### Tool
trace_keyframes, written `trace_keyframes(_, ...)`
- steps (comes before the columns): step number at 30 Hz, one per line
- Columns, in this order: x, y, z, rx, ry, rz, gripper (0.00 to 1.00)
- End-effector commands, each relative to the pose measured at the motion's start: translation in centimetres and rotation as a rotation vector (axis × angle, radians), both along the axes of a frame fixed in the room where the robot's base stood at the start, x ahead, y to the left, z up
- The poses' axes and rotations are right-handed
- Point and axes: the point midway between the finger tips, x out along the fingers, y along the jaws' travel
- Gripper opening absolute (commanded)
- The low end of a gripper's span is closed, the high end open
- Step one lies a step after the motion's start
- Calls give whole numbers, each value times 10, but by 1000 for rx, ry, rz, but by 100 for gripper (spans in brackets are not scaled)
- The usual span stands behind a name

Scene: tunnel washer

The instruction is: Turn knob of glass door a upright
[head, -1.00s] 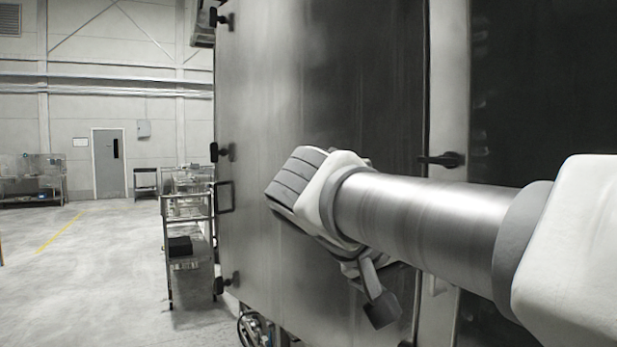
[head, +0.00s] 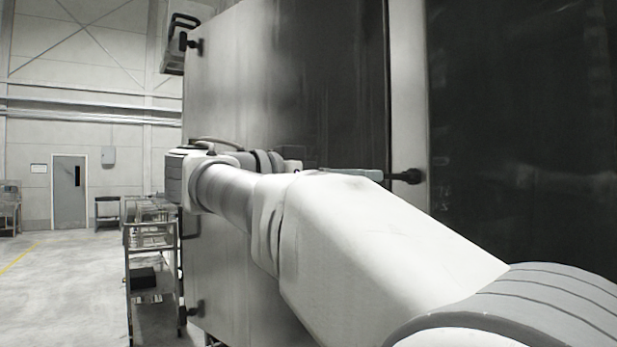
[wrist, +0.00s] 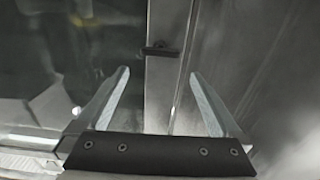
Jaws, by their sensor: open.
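The knob (head: 409,176) of the glass door is small and dark. It sits on the pale upright frame strip between the steel panel and the dark glass door (head: 520,150). In the wrist view the knob (wrist: 161,50) lies crosswise, not upright, just beyond the fingertips and roughly centred between them. My gripper (wrist: 159,72) is open, with two pale fingers spread and nothing between them. In the head view a grey finger (head: 350,174) points right toward the knob, and my arm hides most of the gripper. I cannot tell if finger and knob touch.
The large steel panel (head: 290,80) stands close behind my arm, with dark latches (head: 193,44) on its left edge. A metal cart (head: 150,240) stands left of the machine. The floor (head: 60,290) at far left is open.

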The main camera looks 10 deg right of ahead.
Motion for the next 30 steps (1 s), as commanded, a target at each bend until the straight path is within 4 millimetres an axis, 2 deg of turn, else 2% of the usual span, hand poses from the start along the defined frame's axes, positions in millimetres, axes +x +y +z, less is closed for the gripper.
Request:
trace_keyframes(1, 3, -12, 1, 0, 0, -5, 100)
trace_keyframes(6, 15, -47, 1, 0, 0, -5, 100)
trace_keyframes(15, 32, -91, 0, 0, 2, -2, 100)
trace_keyframes(21, 36, -99, 0, 0, 2, 1, 100)
trace_keyframes(28, 36, -99, 0, 1, 1, 1, 100)
trace_keyframes(30, 36, -99, 0, 1, 1, 1, 87)
